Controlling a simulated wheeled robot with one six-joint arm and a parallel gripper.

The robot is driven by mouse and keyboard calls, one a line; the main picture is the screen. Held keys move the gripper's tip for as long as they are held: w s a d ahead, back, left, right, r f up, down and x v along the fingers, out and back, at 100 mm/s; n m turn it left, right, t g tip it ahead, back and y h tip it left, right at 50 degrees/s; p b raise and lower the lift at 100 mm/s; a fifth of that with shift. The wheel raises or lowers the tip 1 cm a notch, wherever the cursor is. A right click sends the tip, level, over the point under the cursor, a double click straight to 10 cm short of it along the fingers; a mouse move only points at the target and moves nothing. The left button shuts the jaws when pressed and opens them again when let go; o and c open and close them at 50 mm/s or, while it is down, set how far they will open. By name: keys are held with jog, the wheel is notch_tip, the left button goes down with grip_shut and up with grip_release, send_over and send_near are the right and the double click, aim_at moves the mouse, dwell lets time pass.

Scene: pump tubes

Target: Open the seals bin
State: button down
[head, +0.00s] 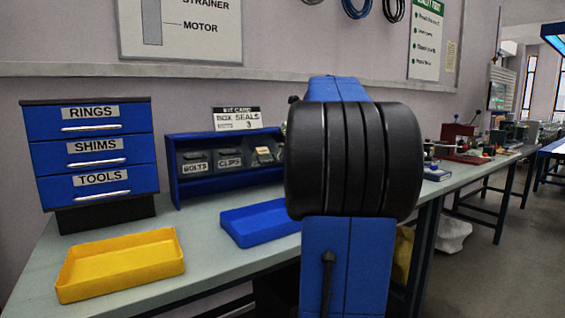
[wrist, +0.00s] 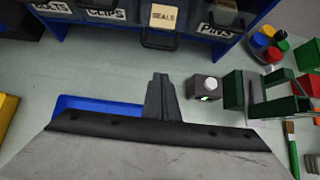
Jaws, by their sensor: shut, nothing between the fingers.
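The seals bin (wrist: 163,16) is in the wrist view at the top centre, between the clips bin (wrist: 105,14) and the pins bin (wrist: 216,30). Its cream label is brighter than theirs and its front looks tipped outward, with a dark handle (wrist: 160,38) below the label. It also shows in the head view (head: 263,155), third in the blue rack, its label tilted. My gripper (wrist: 160,80) is shut and empty, in front of the seals bin and apart from its handle. In the head view my arm hides the gripper and the rack's right part.
A blue tray (head: 255,222) lies before the rack and a yellow tray (head: 120,264) lies to its left. A drawer cabinet (head: 95,150) stands at the left. A small grey block with a white knob (wrist: 207,88) and a green fixture (wrist: 265,95) stand right of my gripper.

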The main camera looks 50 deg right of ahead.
notch_tip(320, 180, up, 6)
jog(key=n+t, duration=0.1)
jog(key=n, duration=3.5)
send_near(272, 155)
jog(key=w+a, duration=0.1)
jog(key=w+a+f, duration=0.1)
jog(key=w+a, duration=0.1)
jog(key=shift+f, duration=2.15)
